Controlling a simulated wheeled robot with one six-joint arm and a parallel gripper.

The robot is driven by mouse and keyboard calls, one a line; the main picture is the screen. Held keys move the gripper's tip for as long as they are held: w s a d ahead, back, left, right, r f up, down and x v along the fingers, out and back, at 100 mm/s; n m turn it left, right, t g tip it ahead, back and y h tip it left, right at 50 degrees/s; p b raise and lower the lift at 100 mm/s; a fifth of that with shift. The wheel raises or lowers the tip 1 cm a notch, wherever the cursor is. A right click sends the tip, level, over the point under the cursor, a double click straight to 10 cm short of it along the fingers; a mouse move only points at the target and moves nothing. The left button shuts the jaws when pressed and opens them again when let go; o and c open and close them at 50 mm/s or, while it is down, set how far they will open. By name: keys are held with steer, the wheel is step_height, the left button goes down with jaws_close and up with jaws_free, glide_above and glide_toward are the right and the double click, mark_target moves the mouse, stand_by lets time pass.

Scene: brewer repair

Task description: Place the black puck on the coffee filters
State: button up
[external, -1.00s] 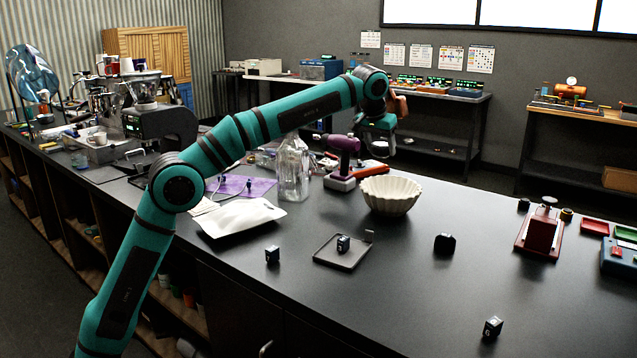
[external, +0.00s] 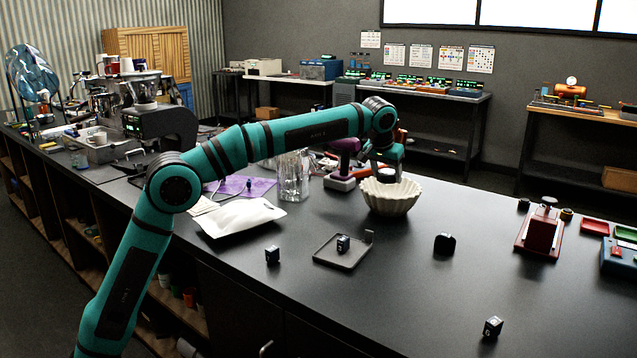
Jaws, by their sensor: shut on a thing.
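The coffee filters (external: 391,201) are a white, fluted, bowl-shaped stack standing on the dark counter, right of centre. My gripper (external: 387,167) is over the top of the stack, pointing down, and is shut on the black puck (external: 386,175). The puck is a small dark shape at the mouth of the filters, partly covered by the gripper. I cannot tell from this view whether it touches the filters inside.
A purple drill (external: 343,165) and a clear glass jar (external: 293,176) stand left of the filters. A white pouch (external: 240,217) lies nearer. A small tray (external: 328,257) holds a dark cube. More dark blocks sit in front.

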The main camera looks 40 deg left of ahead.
steer(key=shift+f, duration=0.85)
steer(key=shift+f, duration=0.15)
steer(key=o, duration=1.2)
steer(key=shift+c, duration=0.2)
steer(key=v, duration=1.2)
